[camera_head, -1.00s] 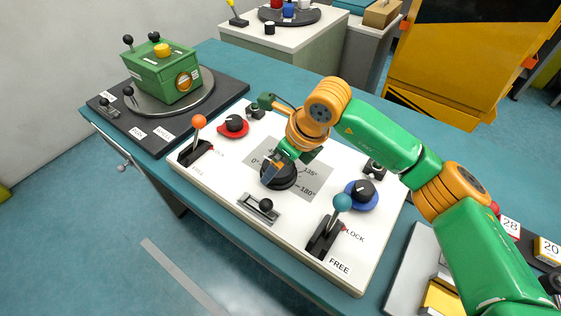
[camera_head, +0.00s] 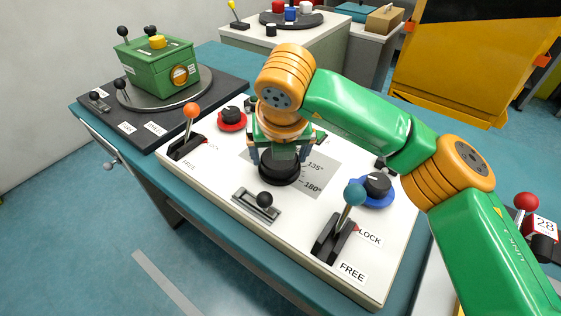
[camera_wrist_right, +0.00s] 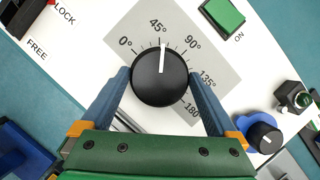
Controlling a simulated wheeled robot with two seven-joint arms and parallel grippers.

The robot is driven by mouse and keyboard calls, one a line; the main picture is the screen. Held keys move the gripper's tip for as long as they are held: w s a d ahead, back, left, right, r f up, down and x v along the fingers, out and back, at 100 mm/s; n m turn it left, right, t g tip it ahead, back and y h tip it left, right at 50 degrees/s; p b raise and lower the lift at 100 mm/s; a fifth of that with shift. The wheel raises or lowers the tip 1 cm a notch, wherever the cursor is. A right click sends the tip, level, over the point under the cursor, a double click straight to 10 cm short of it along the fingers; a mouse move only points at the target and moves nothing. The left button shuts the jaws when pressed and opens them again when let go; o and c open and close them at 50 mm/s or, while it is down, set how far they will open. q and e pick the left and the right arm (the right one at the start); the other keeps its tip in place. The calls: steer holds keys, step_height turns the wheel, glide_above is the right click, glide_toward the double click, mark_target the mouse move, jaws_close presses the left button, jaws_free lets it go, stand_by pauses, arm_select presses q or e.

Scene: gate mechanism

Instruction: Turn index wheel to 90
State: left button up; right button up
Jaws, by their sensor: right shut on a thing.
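The index wheel is a round black knob with a white pointer line. It sits on a grey dial plate in the middle of the white panel (camera_head: 222,187), and my right gripper partly covers it in the head view (camera_head: 280,170). In the right wrist view the wheel (camera_wrist_right: 158,88) has its pointer close to the 45° mark, a little to its 90° side. My right gripper (camera_wrist_right: 160,95) is shut on the wheel, one blue-grey finger on each side. My left gripper is not in view.
On the panel are an orange-ball lever (camera_head: 191,112), a red-based knob (camera_head: 231,117), a small slider (camera_head: 260,202), a blue-based knob (camera_head: 376,188) and a teal-ball lever (camera_head: 350,200) with LOCK and FREE labels. A green box (camera_head: 155,70) stands at the back left.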

steer(key=shift+f+m+h+b, duration=0.1)
steer(key=shift+m+h+b, duration=0.3)
steer(key=shift+m, duration=0.6)
steer(key=shift+a+m+h, duration=0.1)
steer(key=shift+m+h, duration=0.3)
steer(key=shift+m, duration=0.5)
steer(key=shift+m+g+h, duration=0.3)
steer(key=shift+m, duration=0.8)
steer(key=shift+m+h, duration=0.3)
steer(key=shift+m, duration=0.6)
steer(key=shift+a, duration=0.1)
steer(key=o, duration=1)
steer(key=shift+r, duration=0.2)
